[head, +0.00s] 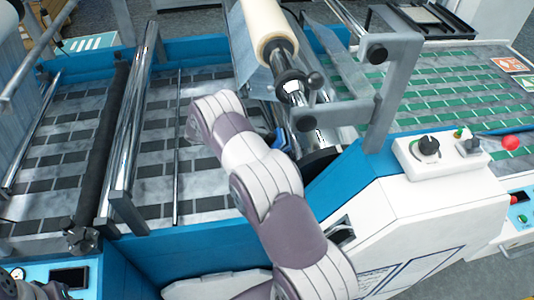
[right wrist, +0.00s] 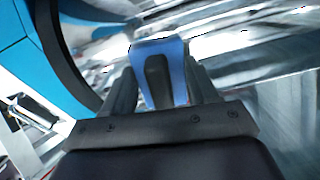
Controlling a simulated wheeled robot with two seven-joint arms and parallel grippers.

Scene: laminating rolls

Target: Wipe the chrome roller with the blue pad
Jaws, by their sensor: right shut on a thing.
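The blue pad (right wrist: 178,62) is between the fingers of my right gripper (right wrist: 157,85), which is shut on it. In the head view a small part of the pad (head: 279,138) shows past my right arm, beside the chrome roller (head: 303,120) under the film roll. My wrist and forearm hide most of the gripper there. In the right wrist view, shiny chrome surfaces (right wrist: 265,75) lie beyond the pad and look blurred. I cannot tell whether the pad touches the roller.
A cream film roll (head: 268,25) sits above the roller. A grey bracket (head: 385,85) and a white control box (head: 435,150) with knobs stand to the right. Another long chrome bar (head: 128,125) crosses the left bed. A blue side frame (head: 190,240) runs along the front.

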